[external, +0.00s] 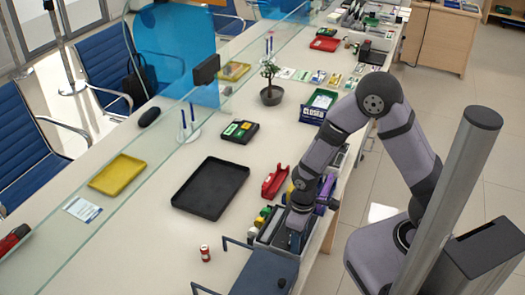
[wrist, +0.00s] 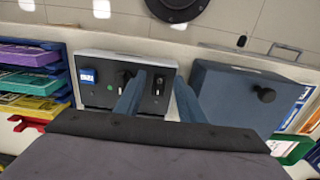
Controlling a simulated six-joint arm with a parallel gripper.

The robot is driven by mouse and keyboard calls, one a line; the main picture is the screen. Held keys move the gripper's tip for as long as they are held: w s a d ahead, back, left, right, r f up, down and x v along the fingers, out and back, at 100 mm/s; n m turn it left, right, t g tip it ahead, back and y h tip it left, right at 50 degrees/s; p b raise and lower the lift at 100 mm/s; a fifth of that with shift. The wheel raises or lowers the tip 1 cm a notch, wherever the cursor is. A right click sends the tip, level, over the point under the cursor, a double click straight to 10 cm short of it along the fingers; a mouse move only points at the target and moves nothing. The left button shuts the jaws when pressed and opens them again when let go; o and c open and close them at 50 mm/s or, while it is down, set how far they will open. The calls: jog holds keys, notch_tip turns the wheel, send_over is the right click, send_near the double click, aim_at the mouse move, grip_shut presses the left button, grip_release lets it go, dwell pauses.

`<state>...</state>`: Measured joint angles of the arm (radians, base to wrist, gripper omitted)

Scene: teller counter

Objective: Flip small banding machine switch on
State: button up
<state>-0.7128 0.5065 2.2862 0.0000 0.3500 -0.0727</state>
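A small grey machine with a dark panel, likely the banding machine (wrist: 103,97), shows in the wrist view left of centre. Its panel has a blue display (wrist: 88,76), a small green light, a black knob (wrist: 124,74) and a small switch (wrist: 158,86) at the right. My gripper (wrist: 158,84) is open, its two blue-grey fingers apart and nothing between them. The left finger overlaps the panel between knob and switch; contact cannot be told. The switch's position is too small to read. In the external view my gripper (external: 298,235) points down at the counter's near edge.
A blue-grey box (wrist: 225,90) with a black knob stands right of the machine. Colored trays (wrist: 35,80) are stacked at its left.

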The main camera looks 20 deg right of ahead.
jog(key=shift+f, duration=0.1)
grip_shut()
jog(key=shift+a, duration=0.1)
jog(key=shift+w+a+r+g+h+p, duration=0.15)
jog(key=shift+g+h+p, duration=0.25)
jog(key=shift+p, duration=0.5)
jog(key=shift+w+a+g+h+p, duration=0.15)
jog(key=shift+g+h+p, duration=0.1)
jog(key=shift+g+h, duration=0.2)
jog(key=shift+w+a+g+h+p, duration=0.1)
jog(key=shift+g+h+p, duration=0.15)
jog(key=shift+g+h, duration=0.2)
jog(key=shift+d, duration=0.1)
grip_release()
